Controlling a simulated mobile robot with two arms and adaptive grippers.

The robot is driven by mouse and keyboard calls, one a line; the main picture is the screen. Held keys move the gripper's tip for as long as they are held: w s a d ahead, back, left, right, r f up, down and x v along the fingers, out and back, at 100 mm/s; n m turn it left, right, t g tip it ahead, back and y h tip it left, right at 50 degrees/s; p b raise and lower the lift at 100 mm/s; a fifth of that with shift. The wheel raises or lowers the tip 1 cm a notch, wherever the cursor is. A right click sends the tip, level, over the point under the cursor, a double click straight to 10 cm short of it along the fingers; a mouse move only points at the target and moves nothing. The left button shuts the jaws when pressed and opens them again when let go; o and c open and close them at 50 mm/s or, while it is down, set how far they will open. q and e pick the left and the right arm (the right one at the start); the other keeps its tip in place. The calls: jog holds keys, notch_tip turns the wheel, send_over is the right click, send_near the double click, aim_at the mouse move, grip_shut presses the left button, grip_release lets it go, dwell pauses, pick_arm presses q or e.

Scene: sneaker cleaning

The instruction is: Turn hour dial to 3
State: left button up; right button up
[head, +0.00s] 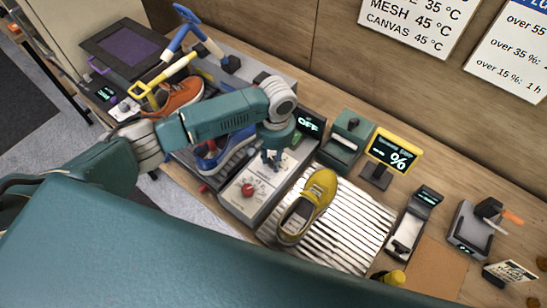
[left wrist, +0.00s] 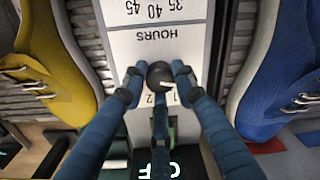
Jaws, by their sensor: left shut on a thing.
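My left gripper (head: 272,160) is over the control panel (head: 232,201) between the blue and yellow shoes. The word HOURS is printed beside the dial, and small digits show partly between the fingers. The dial's pointer setting cannot be read. The head view hides the dial behind the fingers. A red knob (head: 248,190) sits nearer the panel's front. The display (head: 309,122) behind the panel reads OFF. My right gripper is not in view.
A yellow shoe (head: 318,190) lies on the ribbed rack (head: 350,225) right of the panel. A blue shoe (head: 235,146) is on the left, with an orange shoe (head: 182,96) beyond. A percent display (head: 393,152) and small devices stand farther right.

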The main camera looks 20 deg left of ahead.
pick_arm(q)
jog(key=shift+w+m, duration=0.1)
jog(key=shift+m, duration=0.2)
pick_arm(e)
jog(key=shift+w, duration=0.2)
pick_arm(q)
jog(key=shift+m, duration=1)
jog(key=m, duration=0.5)
jog(key=shift+r, duration=0.1)
jog(key=m, duration=0.4)
jog(key=shift+m, duration=0.4)
jog(key=m, duration=0.3)
jog(key=shift+m, duration=0.4)
jog(key=m, duration=0.7)
jog(key=shift+r+h, duration=0.1)
jog(key=shift+h, duration=0.2)
jog(key=m, duration=0.6)
jog(key=shift+m, duration=0.3)
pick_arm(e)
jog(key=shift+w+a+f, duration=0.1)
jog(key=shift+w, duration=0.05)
